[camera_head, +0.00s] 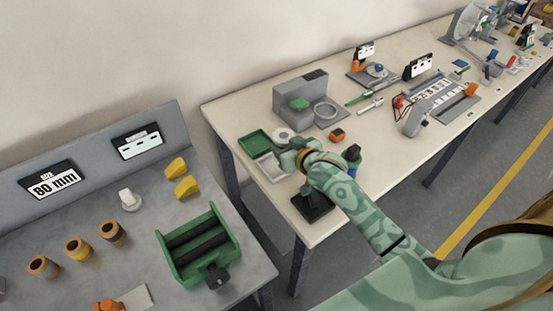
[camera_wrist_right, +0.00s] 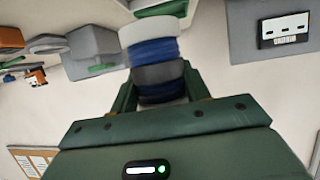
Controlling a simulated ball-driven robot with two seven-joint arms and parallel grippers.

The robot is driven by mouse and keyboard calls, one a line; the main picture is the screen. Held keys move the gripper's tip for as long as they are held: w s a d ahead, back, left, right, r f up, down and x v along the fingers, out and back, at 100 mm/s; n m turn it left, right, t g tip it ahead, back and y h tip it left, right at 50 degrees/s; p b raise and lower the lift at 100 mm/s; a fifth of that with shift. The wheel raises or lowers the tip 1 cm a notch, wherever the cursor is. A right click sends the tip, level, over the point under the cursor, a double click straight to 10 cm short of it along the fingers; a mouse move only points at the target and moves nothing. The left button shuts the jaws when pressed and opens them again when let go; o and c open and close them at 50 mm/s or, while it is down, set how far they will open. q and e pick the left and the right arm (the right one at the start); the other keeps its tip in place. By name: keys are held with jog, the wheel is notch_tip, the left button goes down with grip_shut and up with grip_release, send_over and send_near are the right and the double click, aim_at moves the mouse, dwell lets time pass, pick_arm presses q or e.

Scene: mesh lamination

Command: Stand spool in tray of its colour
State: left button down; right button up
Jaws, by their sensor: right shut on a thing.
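My right gripper (camera_wrist_right: 160,92) is shut on a spool (camera_wrist_right: 150,54) with a pale end, blue bands and a dark band. In the head view the right gripper (camera_head: 290,158) is over the near end of the cream bench, where the arm hides part of it. A pale round disc (camera_head: 283,134) shows beside it; I cannot tell if it is the spool's end. A green tray (camera_head: 253,143), a pale grey tray (camera_head: 266,168) and a black tray (camera_head: 314,209) lie around the gripper. I see no blue tray. My left gripper is not in view.
A grey machine (camera_head: 300,95) with a green part stands behind the gripper. A small orange block (camera_head: 337,135) and a dark blue-and-green object (camera_head: 352,155) are near the arm. A grey table (camera_head: 150,232) with a green roller frame (camera_head: 198,245) stands at left, across a gap.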

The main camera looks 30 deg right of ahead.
jog(key=shift+w+a+f+b, duration=0.2)
jog(key=shift+w+f, duration=0.25)
jog(key=shift+f, duration=0.15)
jog(key=shift+w+a+f+b, duration=0.2)
jog(key=shift+w+f, duration=0.2)
jog(key=shift+f, duration=0.15)
jog(key=f, duration=0.1)
jog(key=f+b, duration=0.1)
jog(key=f, duration=0.1)
jog(key=shift+w+a+f+b, duration=0.15)
jog(key=shift+w+f+b, duration=0.15)
jog(key=shift+f, duration=0.1)
jog(key=shift+r, duration=0.1)
jog(key=o, duration=1.1)
